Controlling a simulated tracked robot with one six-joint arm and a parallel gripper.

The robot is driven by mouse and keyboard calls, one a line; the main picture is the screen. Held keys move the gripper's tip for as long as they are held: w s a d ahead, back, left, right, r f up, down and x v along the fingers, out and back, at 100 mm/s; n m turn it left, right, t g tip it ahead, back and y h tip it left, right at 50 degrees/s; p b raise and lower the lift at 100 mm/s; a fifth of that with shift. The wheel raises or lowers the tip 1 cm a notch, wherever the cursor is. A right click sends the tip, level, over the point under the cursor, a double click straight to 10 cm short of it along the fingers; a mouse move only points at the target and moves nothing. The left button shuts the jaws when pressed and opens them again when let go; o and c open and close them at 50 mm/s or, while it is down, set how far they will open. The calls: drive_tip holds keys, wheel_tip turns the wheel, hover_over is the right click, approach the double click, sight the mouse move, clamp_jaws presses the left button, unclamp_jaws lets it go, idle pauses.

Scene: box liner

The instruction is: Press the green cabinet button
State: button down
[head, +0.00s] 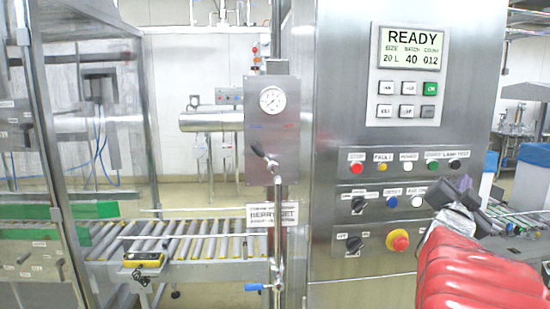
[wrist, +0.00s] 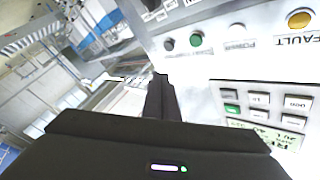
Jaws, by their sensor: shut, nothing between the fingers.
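The steel control cabinet (head: 335,120) fills the right middle of the head view. Its green button (head: 432,166) is in the upper button row, between a white and a black button. The green button also shows in the wrist view (wrist: 195,40), above and right of the fingertips. My gripper (head: 455,190) is in front of the cabinet, below and right of the green button in the head view. Its fingers are shut and empty in the wrist view (wrist: 160,78). They appear apart from the button. The exact gap to the panel cannot be told.
A display panel (head: 410,108) has a keypad with its own green key (head: 430,88). Red, yellow, white and black buttons share the row. Below are knobs and a red emergency stop (head: 398,240) on yellow. A gauge box with pipe (head: 270,150) and roller conveyor (head: 180,245) stand left.

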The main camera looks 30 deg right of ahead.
sight(433, 166)
drive_tip(key=shift+w, duration=0.1)
drive_tip(key=w+d, duration=0.1)
drive_tip(key=w, duration=0.1)
drive_tip(key=w+d, duration=0.1)
drive_tip(key=w, duration=0.2)
drive_tip(key=w+d, duration=0.2)
drive_tip(key=shift+w, duration=0.35)
idle(2.0)
drive_tip(key=shift+w+d, duration=0.15)
drive_tip(key=shift+w, duration=0.1)
